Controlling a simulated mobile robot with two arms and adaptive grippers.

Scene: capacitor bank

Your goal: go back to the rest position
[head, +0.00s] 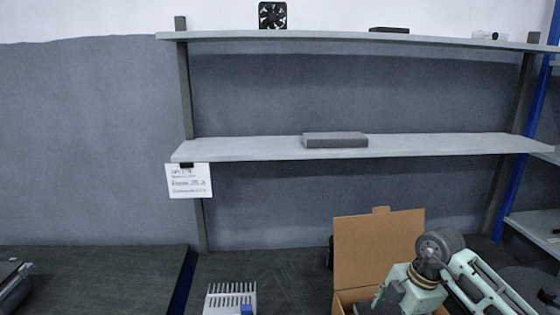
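My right arm comes in from the lower right. Its wrist is in front of the open cardboard box (378,245), with a dark part, perhaps the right gripper (388,300), low over the box opening. No fingertips show clearly, so I cannot tell whether it is open, shut or holding anything. My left gripper is not visible in the head view.
A grey shelf unit (440,146) stands behind, with a flat grey box (335,139) on its middle shelf and a fan (272,15) on top. A white label (188,181) hangs at left. A finned light block (230,297) sits at the bottom edge.

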